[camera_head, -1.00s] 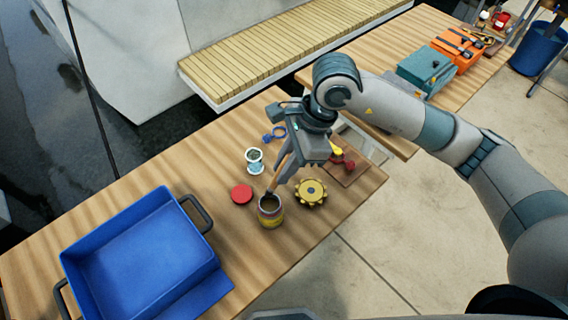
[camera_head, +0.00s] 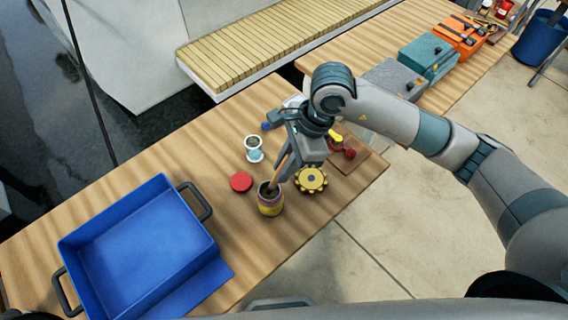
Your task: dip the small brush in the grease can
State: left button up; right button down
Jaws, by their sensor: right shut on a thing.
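The small brush (camera_head: 278,175) has a wooden handle and is held tilted in my right gripper (camera_head: 288,160), which is shut on it. Its lower end is inside the open mouth of the grease can (camera_head: 270,205), so the bristles are hidden. The can is yellow and reddish and stands upright on the wooden table. My right gripper is above and slightly right of the can. My left gripper is not in view.
A red lid (camera_head: 241,182) lies left of the can, and a yellow toothed wheel (camera_head: 311,180) lies close on its right. A small white-rimmed cup (camera_head: 254,150) stands behind. A large blue tray (camera_head: 190,232) fills the left. The table front right of the tray is clear.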

aim_at(284, 160)
jog(key=shift+f+b, duration=0.6)
jog(key=shift+b, duration=0.1)
dwell(1.2)
jog(key=shift+s+f+b, duration=0.1)
jog(key=shift+f+b, duration=0.05)
jog(key=shift+b, duration=0.4)
dwell(2.7)
jog(key=shift+r+p, duration=0.3)
jog(key=shift+r, duration=0.65)
jog(key=shift+r+p, duration=0.75)
jog(key=shift+r, duration=1.9)
